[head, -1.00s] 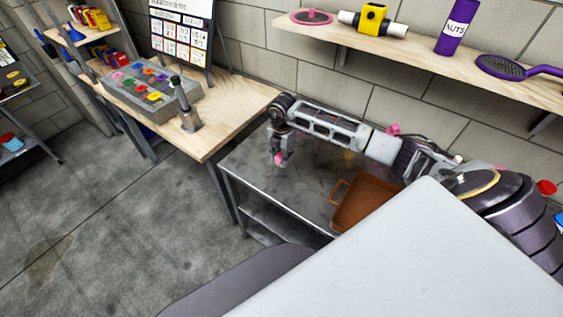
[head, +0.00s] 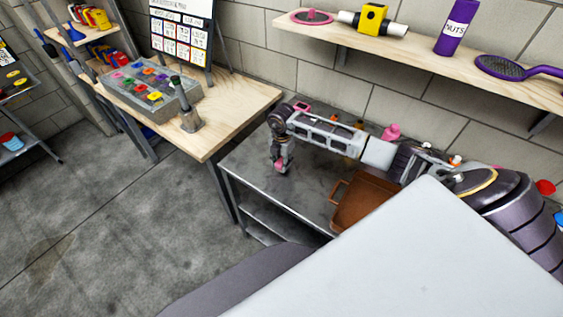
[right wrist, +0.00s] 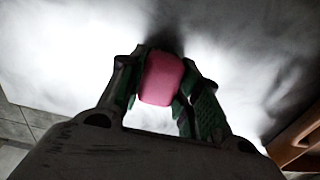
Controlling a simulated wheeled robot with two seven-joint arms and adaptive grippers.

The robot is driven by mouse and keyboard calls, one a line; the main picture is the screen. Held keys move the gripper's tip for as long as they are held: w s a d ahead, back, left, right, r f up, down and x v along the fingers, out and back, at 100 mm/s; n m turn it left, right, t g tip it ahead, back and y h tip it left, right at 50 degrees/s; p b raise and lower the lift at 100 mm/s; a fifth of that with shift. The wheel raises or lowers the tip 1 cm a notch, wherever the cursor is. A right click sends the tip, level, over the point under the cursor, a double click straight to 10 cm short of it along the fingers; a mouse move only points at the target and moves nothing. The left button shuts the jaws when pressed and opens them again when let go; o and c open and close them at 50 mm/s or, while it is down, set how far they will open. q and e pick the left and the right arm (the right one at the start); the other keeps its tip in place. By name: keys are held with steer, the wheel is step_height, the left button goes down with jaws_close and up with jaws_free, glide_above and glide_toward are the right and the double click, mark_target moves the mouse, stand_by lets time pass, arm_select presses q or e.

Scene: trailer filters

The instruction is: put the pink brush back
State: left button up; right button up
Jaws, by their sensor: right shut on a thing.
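My right gripper (head: 281,164) is over the grey metal table and points down. It is shut on a small pink thing (head: 280,168). In the right wrist view the pink thing (right wrist: 161,78) is a rounded block between the two green-lined fingers (right wrist: 160,92). I see no bristles on it, and I cannot tell whether it is part of the pink brush. A flat pink round thing with a knob (head: 312,17) lies at the left end of the wooden shelf. My left gripper is not in view.
The metal table (head: 313,178) bears a brown tray (head: 362,203) and a pink bottle (head: 391,131). The shelf (head: 425,54) above holds a yellow block (head: 371,18), a purple NUTS container (head: 457,22) and a purple brush (head: 500,66). A wooden workbench (head: 240,98) stands left.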

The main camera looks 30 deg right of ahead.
steer(key=o, duration=1.1)
steer(key=shift+r, duration=0.1)
steer(key=shift+r, duration=0.25)
step_height(320, 180, up, 12)
steer(key=shift+f+b, duration=0.2)
steer(key=shift+b, duration=0.5)
